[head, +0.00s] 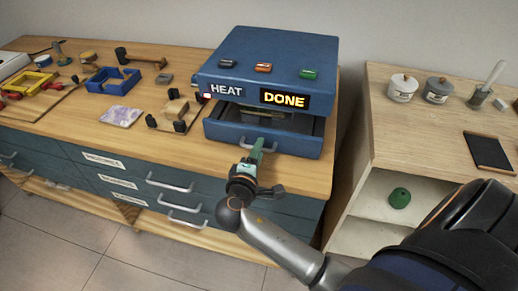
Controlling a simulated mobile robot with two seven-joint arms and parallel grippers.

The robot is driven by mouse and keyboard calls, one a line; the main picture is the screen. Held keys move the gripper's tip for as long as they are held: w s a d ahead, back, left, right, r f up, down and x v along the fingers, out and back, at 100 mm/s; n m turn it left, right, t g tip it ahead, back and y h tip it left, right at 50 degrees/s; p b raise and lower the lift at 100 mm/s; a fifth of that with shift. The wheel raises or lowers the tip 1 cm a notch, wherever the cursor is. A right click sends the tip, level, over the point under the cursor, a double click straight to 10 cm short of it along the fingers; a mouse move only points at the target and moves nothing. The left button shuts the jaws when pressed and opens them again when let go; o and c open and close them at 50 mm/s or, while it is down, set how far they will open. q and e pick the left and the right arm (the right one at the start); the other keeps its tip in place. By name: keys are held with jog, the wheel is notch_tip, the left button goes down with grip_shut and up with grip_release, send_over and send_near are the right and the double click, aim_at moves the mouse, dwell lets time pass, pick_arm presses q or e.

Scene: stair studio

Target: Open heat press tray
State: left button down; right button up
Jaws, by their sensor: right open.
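The blue heat press (268,65) stands at the right end of the wooden workbench. Its front carries a HEAT label and a lit DONE display, with several small buttons on top. Its blue tray (222,132) sits at the bottom front, below a dark gap. A pale handle on the tray front is partly hidden by my right gripper. My right gripper (257,148) is at the tray's front, near the handle, with its jaws open; I cannot tell whether they touch the handle. My left gripper is not in view.
Blue and yellow frames, a hammer, a patterned tile and a wooden clamp lie on the bench (190,148) left of the press. Drawers with handles (170,183) are below. A pale shelf unit (388,140) with jars stands right, across a gap.

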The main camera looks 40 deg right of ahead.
grip_shut()
dwell(0.3)
dwell(1.1)
